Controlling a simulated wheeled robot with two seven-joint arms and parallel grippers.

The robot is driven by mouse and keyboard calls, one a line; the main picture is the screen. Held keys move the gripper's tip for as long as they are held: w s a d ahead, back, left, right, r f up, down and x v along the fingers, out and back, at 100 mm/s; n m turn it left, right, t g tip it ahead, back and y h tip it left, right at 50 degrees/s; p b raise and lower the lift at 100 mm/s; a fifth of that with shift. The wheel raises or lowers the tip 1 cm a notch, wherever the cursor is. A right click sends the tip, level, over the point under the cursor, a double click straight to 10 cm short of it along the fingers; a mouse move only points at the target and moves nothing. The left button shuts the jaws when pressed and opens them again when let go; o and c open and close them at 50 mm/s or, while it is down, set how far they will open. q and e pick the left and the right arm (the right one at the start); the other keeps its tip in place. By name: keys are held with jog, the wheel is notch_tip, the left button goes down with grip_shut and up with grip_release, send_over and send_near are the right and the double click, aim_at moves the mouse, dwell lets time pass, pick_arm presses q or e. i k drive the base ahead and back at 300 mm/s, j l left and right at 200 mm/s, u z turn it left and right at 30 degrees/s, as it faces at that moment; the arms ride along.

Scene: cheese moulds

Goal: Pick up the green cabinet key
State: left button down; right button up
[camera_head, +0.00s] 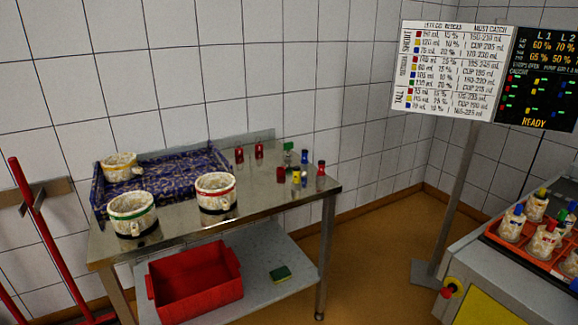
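A small green-topped item (288,147) stands near the back right of the steel table (255,208). It may be the green key, but it is too small to tell its shape. It stands in a loose group with small red, blue and yellow items, apart from the pots. Neither of my grippers is in view.
Moulds with green (131,215), red (216,193) and yellow (120,166) bands are at the table's left, the yellow one on a patterned blue tray (99,190). A machine (470,285) stands right.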

aim_at(287, 146)
jog(key=i+j, duration=0.1)
jog(key=i, duration=0.15)
jog(key=i+l+z, duration=0.1)
jog(key=i+l, duration=0.25)
jog(key=l, duration=0.15)
jog(key=i+l, duration=0.4)
jog(key=l+z, duration=0.05)
jog(key=l, duration=0.1)
